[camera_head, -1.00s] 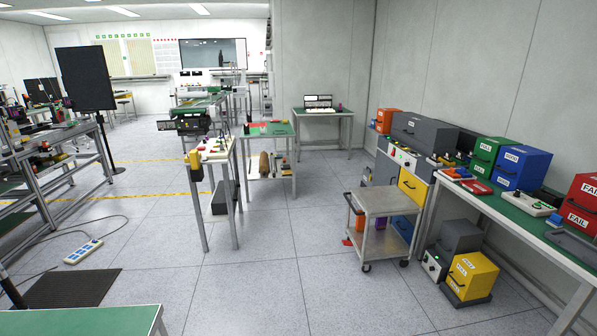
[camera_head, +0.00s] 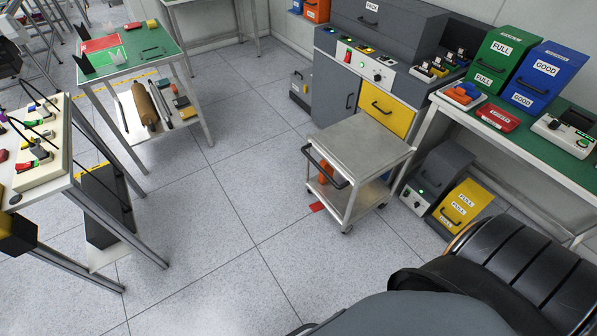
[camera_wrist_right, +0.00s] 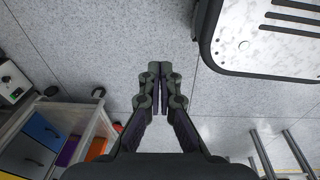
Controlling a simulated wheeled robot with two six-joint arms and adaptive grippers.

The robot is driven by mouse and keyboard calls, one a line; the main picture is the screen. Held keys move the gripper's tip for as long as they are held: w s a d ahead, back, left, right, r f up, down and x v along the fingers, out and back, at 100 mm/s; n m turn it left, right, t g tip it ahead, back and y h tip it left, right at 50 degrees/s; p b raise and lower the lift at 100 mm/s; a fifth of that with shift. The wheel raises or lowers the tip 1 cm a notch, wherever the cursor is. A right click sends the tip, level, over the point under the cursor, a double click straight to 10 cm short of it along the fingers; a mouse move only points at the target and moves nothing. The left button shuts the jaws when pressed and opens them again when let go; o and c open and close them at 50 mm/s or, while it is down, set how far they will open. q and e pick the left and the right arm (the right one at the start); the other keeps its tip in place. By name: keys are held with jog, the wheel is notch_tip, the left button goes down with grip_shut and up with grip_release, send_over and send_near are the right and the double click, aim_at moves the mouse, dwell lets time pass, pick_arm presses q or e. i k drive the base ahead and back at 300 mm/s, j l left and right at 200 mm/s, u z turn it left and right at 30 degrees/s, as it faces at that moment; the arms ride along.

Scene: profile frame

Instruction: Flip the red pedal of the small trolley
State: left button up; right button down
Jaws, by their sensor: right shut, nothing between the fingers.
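The small trolley (camera_head: 362,148) is grey metal, with a top, a lower shelf and a dark handle (camera_head: 326,167) on its left side. It stands upright in the middle of the head view. A red piece, probably the pedal (camera_head: 317,207), shows low by its left leg, near the floor; its tilt is too small to tell. In the right wrist view, a pale frame on casters (camera_wrist_right: 117,100), probably the trolley, is at lower left. My right gripper (camera_wrist_right: 160,66) is shut and empty above bare floor, apart from that frame. My left gripper is not in view.
A cabinet with a yellow drawer (camera_head: 387,112) stands behind the trolley. A grey box and yellow bin (camera_head: 465,205) stand to its right, under a green-topped bench (camera_head: 463,97). Tables stand at left. The floor (camera_head: 215,230) left of the trolley is clear.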

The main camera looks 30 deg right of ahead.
aim_at(315, 207)
jog(key=i+j+z, duration=0.1)
jog(key=i+z, duration=0.15)
jog(key=i, duration=0.2)
jog(key=i+j+z, duration=0.25)
jog(key=i, duration=0.2)
jog(key=i+j+z, duration=0.2)
jog(key=i, duration=0.25)
